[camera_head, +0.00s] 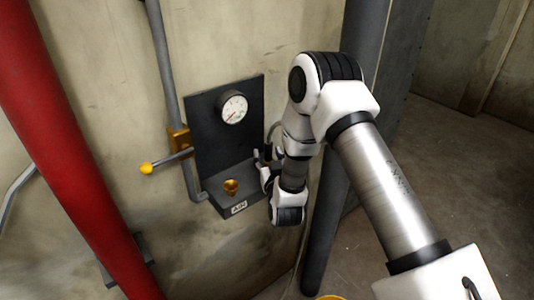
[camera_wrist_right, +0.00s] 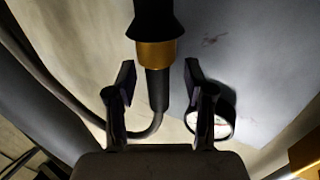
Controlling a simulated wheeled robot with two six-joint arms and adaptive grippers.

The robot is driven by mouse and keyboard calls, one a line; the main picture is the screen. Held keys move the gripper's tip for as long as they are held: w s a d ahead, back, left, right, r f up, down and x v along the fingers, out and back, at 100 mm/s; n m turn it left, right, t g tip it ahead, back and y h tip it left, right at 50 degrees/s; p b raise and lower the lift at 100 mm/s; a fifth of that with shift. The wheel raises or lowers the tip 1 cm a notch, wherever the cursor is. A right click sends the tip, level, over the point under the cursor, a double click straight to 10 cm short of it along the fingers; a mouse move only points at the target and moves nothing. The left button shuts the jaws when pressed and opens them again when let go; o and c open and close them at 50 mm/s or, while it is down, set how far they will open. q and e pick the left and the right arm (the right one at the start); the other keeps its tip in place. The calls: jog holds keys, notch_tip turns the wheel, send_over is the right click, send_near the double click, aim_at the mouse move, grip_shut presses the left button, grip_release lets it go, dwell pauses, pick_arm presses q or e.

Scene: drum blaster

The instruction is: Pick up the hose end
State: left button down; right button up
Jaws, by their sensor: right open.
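The hose end (camera_wrist_right: 156,54) shows in the right wrist view as a dark fitting with a brass band, with a dark stem reaching down between my fingers. My right gripper (camera_wrist_right: 160,85) is open, with one finger on each side of the stem and a visible gap on both sides. In the head view my right gripper (camera_head: 262,166) is beside the right edge of the dark wall panel, partly hidden by my own arm. The hose end is mostly hidden there. My left gripper is in neither view.
The dark panel (camera_head: 200,130) carries a round gauge (camera_head: 233,108) and a shelf labelled AIR with a brass fitting (camera_head: 231,186). A lever with a yellow knob (camera_head: 146,168) sticks out left. A red pipe (camera_head: 70,150) and a dark pipe (camera_head: 322,235) flank the panel.

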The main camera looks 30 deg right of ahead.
jog(key=shift+w+d+r, duration=0.15)
jog(key=shift+w+d, duration=0.1)
jog(key=shift+w, duration=0.2)
jog(key=shift+s+r, duration=0.15)
jog(key=shift+s, duration=0.15)
jog(key=shift+c, duration=1.4)
jog(key=shift+w, duration=0.15)
grip_shut()
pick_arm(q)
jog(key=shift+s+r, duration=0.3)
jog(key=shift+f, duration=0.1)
